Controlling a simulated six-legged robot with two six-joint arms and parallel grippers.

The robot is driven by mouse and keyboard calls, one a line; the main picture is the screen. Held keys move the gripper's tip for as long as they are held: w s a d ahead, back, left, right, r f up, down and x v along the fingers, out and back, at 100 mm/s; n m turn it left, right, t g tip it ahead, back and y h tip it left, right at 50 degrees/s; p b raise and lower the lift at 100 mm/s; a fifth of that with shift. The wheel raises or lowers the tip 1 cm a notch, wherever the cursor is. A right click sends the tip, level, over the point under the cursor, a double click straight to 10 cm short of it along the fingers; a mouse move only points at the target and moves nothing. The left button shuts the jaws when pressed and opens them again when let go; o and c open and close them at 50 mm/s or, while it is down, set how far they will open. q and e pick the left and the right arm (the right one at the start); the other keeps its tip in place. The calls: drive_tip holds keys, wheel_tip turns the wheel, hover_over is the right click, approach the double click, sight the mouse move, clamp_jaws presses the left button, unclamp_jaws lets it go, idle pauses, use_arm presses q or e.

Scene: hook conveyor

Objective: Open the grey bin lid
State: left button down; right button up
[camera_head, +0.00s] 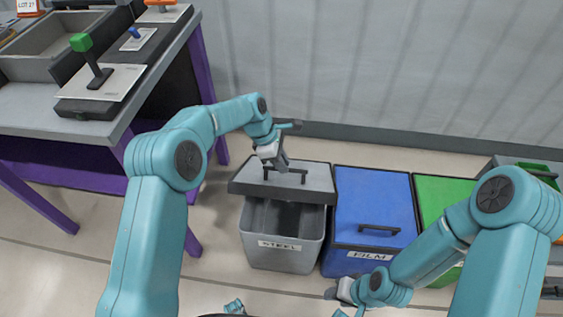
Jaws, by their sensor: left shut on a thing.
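The grey bin (275,252) with a "STEEL" label stands on the floor in the middle of the view. Its grey lid (318,180) is raised at the front, and the dark inside of the bin shows below the lid's front edge. A dark bar handle (298,172) sits on the lid. My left gripper (278,164) is shut on this handle from above. My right gripper (334,293) is low in front of the blue bin, away from the grey lid; its fingers are too small to read.
A blue bin (372,205) labelled "FILM" stands close to the right of the grey bin, its lid shut. A green bin (437,200) is beyond it, partly behind my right arm. A purple-legged workbench (120,110) with levers stands at left. A grey wall (400,70) is behind.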

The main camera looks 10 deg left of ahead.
use_arm(q)
drive_tip(key=c, duration=1.2)
unclamp_jaws()
drive_tip(key=shift+w+a+f, duration=0.15)
drive_tip(key=shift+w+f, duration=0.45)
drive_tip(key=shift+f, duration=0.1)
drive_tip(key=shift+o, duration=1.1)
drive_tip(key=shift+w+f, duration=0.25)
drive_tip(key=shift+f, duration=0.05)
drive_tip(key=shift+s+r, duration=0.3)
drive_tip(key=shift+r, duration=0.15)
drive_tip(key=shift+c, duration=0.9)
drive_tip(key=shift+w+f, duration=0.15)
use_arm(e)
drive_tip(key=shift+w+f, duration=0.1)
drive_tip(key=shift+f, duration=0.1)
use_arm(q)
drive_tip(key=p+v, duration=0.3)
drive_tip(key=v, duration=1.3)
drive_tip(key=shift+s+r, duration=0.35)
drive_tip(key=shift+r, duration=0.05)
use_arm(e)
wheel_tip(320, 180, up, 3)
drive_tip(key=shift+w, duration=0.15)
